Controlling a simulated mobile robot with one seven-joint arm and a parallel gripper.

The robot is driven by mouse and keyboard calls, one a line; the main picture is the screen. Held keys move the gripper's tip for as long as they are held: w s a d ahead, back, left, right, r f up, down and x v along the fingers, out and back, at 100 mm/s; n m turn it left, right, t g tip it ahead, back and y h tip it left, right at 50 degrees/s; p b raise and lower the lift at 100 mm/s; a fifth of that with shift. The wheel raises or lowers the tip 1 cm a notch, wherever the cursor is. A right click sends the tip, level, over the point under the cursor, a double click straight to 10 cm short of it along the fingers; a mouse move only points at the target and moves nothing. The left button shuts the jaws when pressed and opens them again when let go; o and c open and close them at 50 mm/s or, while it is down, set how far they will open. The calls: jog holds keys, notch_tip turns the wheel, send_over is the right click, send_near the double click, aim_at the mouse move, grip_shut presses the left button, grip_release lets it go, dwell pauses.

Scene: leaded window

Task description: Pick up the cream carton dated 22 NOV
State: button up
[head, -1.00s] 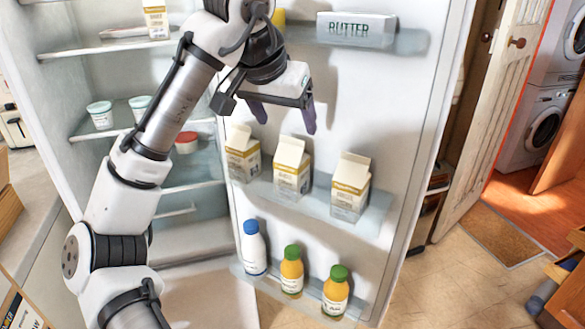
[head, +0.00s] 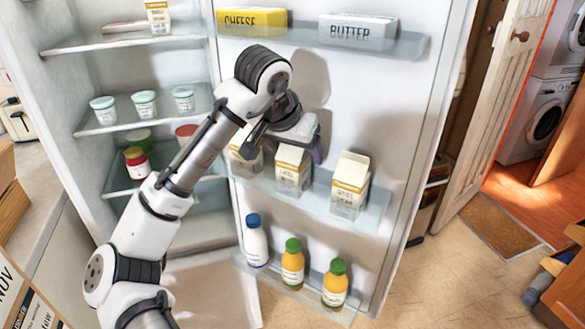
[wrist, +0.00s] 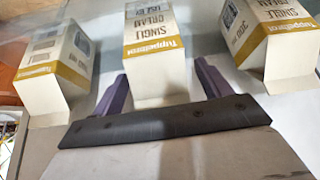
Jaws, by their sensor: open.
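Three cream cartons with gold bands stand on the middle shelf of the fridge door: the left carton (head: 246,166), the middle carton (head: 292,172) and the right carton (head: 350,186). They also show in the wrist view as a left carton (wrist: 52,68), a middle carton (wrist: 155,75) and a right carton (wrist: 280,52). The lettering "SINGLE CREAM" shows, but I cannot read any date. My gripper (wrist: 161,72) is open, with a purple finger on each side of the middle carton near its top. Contact is unclear. In the head view my gripper (head: 297,147) partly hides the left and middle cartons.
Cheese (head: 252,21) and butter (head: 357,32) sit on the door shelf above. A white bottle (head: 256,243) and two green-capped bottles (head: 292,264) stand below. The neighbouring cartons leave modest gaps beside the middle one. A sheet reading "NOV" (head: 22,300) shows at lower left.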

jog(key=c, duration=1.3)
jog(key=shift+r, duration=0.1)
